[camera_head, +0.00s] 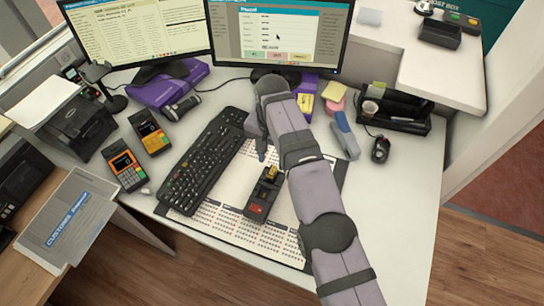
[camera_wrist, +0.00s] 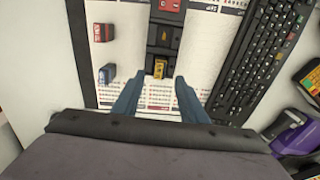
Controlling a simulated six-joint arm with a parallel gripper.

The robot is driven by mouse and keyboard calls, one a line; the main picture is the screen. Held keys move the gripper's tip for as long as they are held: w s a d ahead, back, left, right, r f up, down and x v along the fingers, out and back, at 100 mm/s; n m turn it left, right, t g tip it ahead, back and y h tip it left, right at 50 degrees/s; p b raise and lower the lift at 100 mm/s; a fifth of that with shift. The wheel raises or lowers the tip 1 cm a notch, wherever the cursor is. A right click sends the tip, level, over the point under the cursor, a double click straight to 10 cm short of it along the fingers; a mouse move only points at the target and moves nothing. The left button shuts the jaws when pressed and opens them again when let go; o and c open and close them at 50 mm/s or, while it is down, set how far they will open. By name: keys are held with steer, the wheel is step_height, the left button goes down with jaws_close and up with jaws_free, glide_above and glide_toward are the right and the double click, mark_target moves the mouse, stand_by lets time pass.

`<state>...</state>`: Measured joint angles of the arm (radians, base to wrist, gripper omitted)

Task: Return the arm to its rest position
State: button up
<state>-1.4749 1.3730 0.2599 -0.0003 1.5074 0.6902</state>
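My arm reaches over the desk from the front in the head view. My gripper (camera_head: 262,148) points down between the keyboard and a black holder. In the wrist view the two blue fingers of my gripper (camera_wrist: 155,95) are spread apart, with nothing seen between them. The black holder (camera_head: 263,192) lies on the printed desk mat (camera_head: 215,213). It also shows in the wrist view (camera_wrist: 163,38), beyond the fingertips, with a red piece at one end and a yellow piece at the other.
A red block (camera_wrist: 103,32) and a blue block (camera_wrist: 107,73) stand on the mat; my arm hides them in the head view. The keyboard (camera_head: 205,160), card terminals (camera_head: 125,166), monitors (camera_head: 278,38), stapler-like item (camera_head: 345,137) and black organizer (camera_head: 395,110) surround the mat. The desk's front right is clear.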

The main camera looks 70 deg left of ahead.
stand_by(0.5)
steer(key=w+d+r+m, duration=0.1)
steer(key=w+d+r, duration=0.1)
steer(key=w+d, duration=0.45)
steer(key=w+d+r+m, duration=0.1)
steer(key=w+d+r, duration=0.15)
steer(key=w, duration=0.75)
steer(key=w+d+r+m, duration=0.1)
steer(key=w+d+r, duration=0.1)
steer(key=w+d, duration=0.45)
steer(key=w+d+r+m, duration=0.2)
steer(key=w+d, duration=0.6)
steer(key=d, duration=0.4)
steer(key=s+d+m, duration=0.2)
steer(key=d, duration=1.6)
steer(key=s+d+f+m, duration=0.2)
steer(key=s+d, duration=1)
steer(key=d, duration=0.2)
steer(key=shift+s+d+f+p, duration=0.3)
steer(key=shift+s, duration=0.1)
